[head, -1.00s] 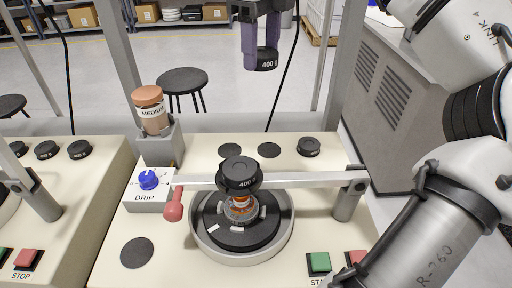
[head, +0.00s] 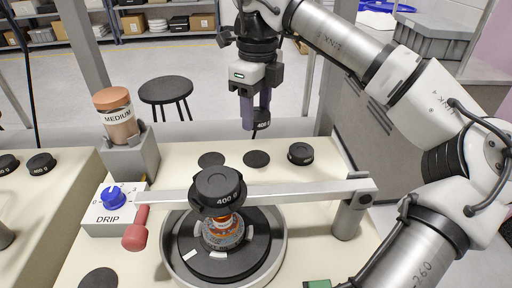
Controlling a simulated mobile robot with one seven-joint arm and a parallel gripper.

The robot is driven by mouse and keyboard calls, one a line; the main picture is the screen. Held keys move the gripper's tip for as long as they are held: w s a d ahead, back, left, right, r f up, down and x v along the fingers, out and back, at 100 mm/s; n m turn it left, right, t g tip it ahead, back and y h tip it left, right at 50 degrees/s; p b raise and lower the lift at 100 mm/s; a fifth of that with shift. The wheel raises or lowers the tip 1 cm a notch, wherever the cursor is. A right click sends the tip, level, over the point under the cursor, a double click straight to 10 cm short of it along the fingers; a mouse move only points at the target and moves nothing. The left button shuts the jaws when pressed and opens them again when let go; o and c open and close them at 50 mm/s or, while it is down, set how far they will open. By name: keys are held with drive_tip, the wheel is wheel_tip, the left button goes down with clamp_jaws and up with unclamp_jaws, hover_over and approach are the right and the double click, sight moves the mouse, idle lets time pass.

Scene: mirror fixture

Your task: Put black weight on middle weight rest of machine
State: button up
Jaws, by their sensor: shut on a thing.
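My gripper (head: 256,110), with purple fingers pointing down, is shut on a black 400 g weight (head: 263,125). It holds the weight in the air above the back edge of the machine deck; the fingers partly hide it. The middle weight rest (head: 256,159), a flat dark disc, is bare and shows just below the held weight in the picture. The left rest (head: 211,160) is also bare. Another black weight (head: 301,153) sits at the right rest position. A further 400 g weight (head: 219,189) sits on the lever arm over the spindle.
The metal lever arm (head: 310,190) crosses the deck in front of the rests, with a red handle (head: 136,232) at left. A round black platen (head: 215,262) lies below it. The MEDIUM bottle (head: 116,120) stands at left beside the blue DRIP knob (head: 113,197). A stool (head: 166,92) stands behind.

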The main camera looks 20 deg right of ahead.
sight(256, 159)
wheel_tip(256, 159, down, 9)
drive_tip(key=shift+f, duration=0.2)
idle(0.3)
drive_tip(key=shift+f, duration=0.1)
drive_tip(key=shift+f, duration=0.15)
drive_tip(key=o, duration=1.3)
drive_tip(key=shift+c, duration=0.2)
wheel_tip(256, 159, up, 12)
drive_tip(key=shift+r, duration=0.25)
